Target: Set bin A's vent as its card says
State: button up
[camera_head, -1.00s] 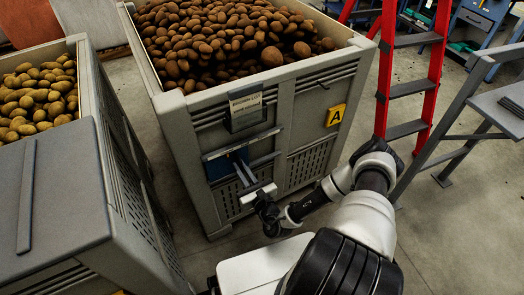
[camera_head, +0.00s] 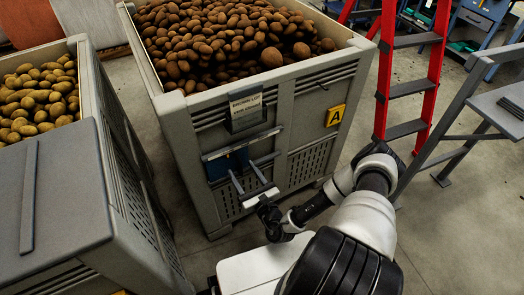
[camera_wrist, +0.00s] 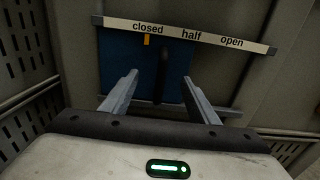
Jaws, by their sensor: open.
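Bin A (camera_head: 218,205) is the grey slatted bin full of brown potatoes, with a yellow A plate (camera_head: 335,115) on its front. Its card (camera_head: 246,107) hangs on the front above the vent; its print is too small to read surely. The vent is a blue slide (camera_head: 217,168), also in the wrist view (camera_wrist: 115,62), under a scale strip (camera_wrist: 185,33) marked closed, half, open. A yellow-orange mark (camera_wrist: 146,40) is under "closed". A dark upright handle (camera_wrist: 162,62) stands on the blue slide, right of that mark. My gripper (camera_wrist: 160,77) is open, fingers either side of the handle, with gaps.
A second grey bin (camera_head: 60,200) with paler potatoes stands at the left. A red ladder (camera_head: 425,90) and a grey metal stand (camera_head: 450,110) are at the right. Bare floor (camera_head: 190,265) shows between the bins.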

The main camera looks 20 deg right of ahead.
jog(key=s+d+p, duration=0.1)
jog(key=s+d, duration=0.1)
jog(key=s, duration=0.8)
jog(key=s+d+p, duration=0.1)
jog(key=s+p, duration=0.1)
jog(key=s, duration=0.9)
jog(key=shift+d+p, duration=0.3)
jog(key=shift+d, duration=0.1)
